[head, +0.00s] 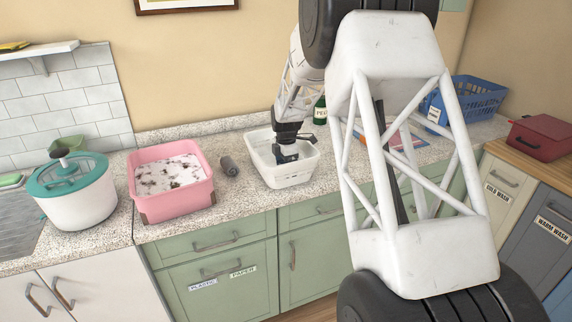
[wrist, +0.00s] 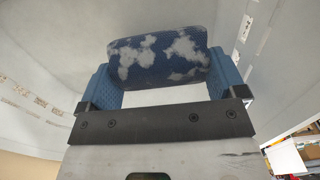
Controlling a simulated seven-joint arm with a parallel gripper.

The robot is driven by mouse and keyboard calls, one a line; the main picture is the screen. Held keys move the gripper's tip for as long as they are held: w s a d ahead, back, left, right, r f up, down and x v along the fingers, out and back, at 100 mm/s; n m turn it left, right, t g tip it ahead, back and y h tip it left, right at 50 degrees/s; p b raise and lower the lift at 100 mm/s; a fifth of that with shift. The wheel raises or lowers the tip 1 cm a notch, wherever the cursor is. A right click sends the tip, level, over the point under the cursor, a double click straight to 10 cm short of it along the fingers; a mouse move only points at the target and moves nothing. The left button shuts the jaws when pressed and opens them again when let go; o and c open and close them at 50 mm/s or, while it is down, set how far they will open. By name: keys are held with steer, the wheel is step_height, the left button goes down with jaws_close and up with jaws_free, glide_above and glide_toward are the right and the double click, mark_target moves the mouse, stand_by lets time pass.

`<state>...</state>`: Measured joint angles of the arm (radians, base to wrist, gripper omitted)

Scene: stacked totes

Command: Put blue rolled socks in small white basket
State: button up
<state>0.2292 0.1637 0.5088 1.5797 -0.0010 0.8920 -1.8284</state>
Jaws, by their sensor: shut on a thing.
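The small white basket (head: 291,179) stands on the speckled counter, and its pale inner walls surround the wrist view (wrist: 40,70). My gripper (head: 286,155) reaches down inside the basket in the head view. In the wrist view my gripper (wrist: 165,75) has its blue pads shut on the blue rolled socks (wrist: 158,57), a dark blue roll with pale grey patches. The socks are within the basket walls; I cannot tell whether they touch its floor. The socks cannot be made out in the head view.
A dark grey roll (head: 229,166) lies left of the basket, beside a pink tub (head: 176,203) holding white, dark-specked contents. A white pot with teal lid (head: 75,176) is far left. A green bottle (head: 320,112) stands behind. A blue basket (head: 474,97) and red box (head: 541,136) are right.

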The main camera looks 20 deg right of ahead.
steer(key=shift+f, duration=0.15)
steer(key=o, duration=0.6)
steer(key=shift+o, duration=0.2)
step_height(320, 180, up, 12)
stand_by(0.7)
stand_by(0.6)
